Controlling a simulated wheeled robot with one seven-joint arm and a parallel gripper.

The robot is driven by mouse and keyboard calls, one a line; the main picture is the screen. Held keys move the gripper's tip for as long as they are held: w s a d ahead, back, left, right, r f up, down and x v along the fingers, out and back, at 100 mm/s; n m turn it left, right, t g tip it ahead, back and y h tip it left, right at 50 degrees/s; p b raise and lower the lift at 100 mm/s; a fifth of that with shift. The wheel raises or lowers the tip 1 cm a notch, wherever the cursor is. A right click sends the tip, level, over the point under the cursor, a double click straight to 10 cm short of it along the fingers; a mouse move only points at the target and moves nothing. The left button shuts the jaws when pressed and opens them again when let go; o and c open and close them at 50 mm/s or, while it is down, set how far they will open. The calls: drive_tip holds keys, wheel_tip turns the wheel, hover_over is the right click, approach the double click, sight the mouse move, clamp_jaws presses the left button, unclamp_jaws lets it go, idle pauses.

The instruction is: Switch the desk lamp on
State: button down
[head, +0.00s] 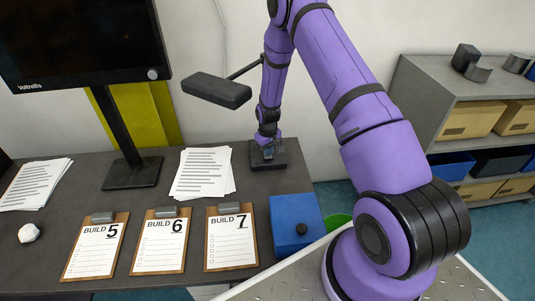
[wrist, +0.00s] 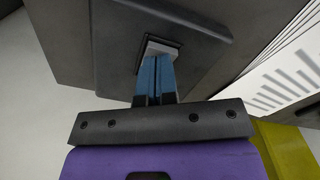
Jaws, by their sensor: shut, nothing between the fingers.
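The desk lamp has a dark elongated head (head: 217,91) on a thin arm, with no glow visible from it. The lamp's square dark base (head: 283,160) stands on the desk near its back right; the base also shows in the wrist view (wrist: 112,45). A pale switch (wrist: 160,47) in a dark frame sits on the base. My gripper (head: 267,152) points down at the base. In the wrist view its blue fingers (wrist: 157,62) are together and empty, with their tips at the switch. They cover part of it, and I cannot tell whether they touch.
The dark desk (head: 185,238) holds papers (head: 202,172), several clipboards (head: 161,243), a monitor (head: 85,42), a blue box (head: 295,222) and a white lump (head: 29,233). A grey shelf (head: 425,85) with bins stands at right. My purple arm hides part of the lamp.

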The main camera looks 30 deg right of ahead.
drive_tip(key=shift+f, duration=0.5)
idle(0.3)
drive_tip(key=shift+r, duration=3.55)
